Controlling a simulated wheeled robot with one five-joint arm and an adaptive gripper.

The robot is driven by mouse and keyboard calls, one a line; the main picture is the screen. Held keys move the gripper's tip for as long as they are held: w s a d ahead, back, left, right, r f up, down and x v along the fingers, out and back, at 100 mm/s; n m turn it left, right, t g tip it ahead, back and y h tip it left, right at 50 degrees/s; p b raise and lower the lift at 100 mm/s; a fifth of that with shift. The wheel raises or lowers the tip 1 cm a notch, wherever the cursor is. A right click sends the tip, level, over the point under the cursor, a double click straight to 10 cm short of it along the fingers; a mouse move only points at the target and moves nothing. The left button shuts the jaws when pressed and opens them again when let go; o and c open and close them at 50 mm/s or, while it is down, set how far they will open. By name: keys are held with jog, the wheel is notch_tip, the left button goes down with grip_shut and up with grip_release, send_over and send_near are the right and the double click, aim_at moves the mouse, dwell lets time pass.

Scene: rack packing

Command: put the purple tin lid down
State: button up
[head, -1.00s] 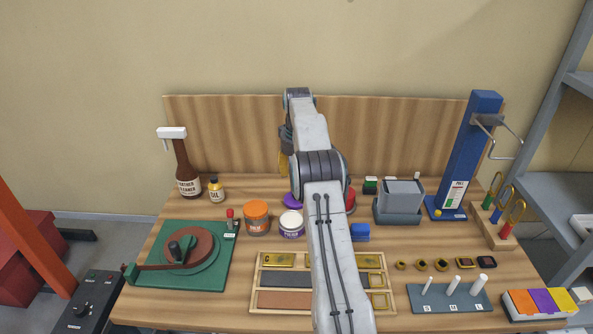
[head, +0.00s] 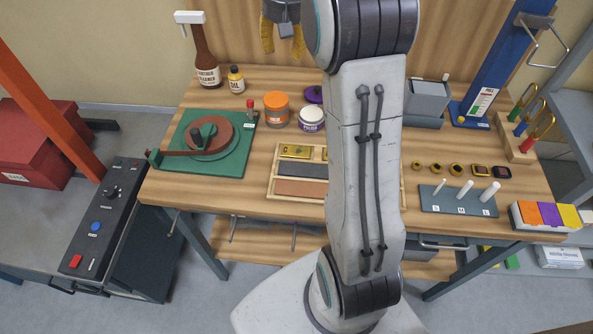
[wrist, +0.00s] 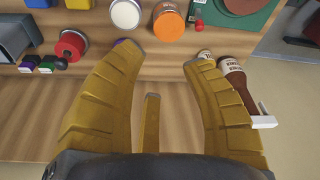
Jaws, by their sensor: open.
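The purple tin lid (head: 313,94) lies on the wooden table behind the white-topped polish tin (head: 311,119), partly hidden by my arm in the head view. In the wrist view only a small purple edge of the lid (wrist: 119,41) shows beside one fingertip. My gripper (head: 283,52) is raised at the back of the table with its yellow fingers pointing down. In the wrist view my gripper (wrist: 164,58) is open, with nothing between the fingers. The lid appears apart from the fingers.
An orange tin (head: 276,108) stands left of the polish tin. The oil bottle (head: 236,80) and brown cleaner bottle (head: 206,62) stand at the back left. A red tin (wrist: 71,45) and grey bin (head: 426,103) are on the other side. The wooden back panel (head: 240,30) stands close behind.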

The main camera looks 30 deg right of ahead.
jog(key=s+a+r+n+t, duration=0.1)
jog(key=s+a, duration=0.3)
jog(key=s, duration=0.2)
jog(key=s+a+r+n, duration=0.1)
jog(key=s+a, duration=0.4)
jog(key=s, duration=0.2)
jog(key=s+a+f, duration=0.2)
jog(key=s+f, duration=0.1)
jog(key=s, duration=0.4)
jog(key=s+a+f+n+t, duration=0.1)
jog(key=s+a+f, duration=0.1)
jog(key=s+f, duration=0.2)
jog(key=s, duration=0.3)
jog(key=shift+y, duration=0.4)
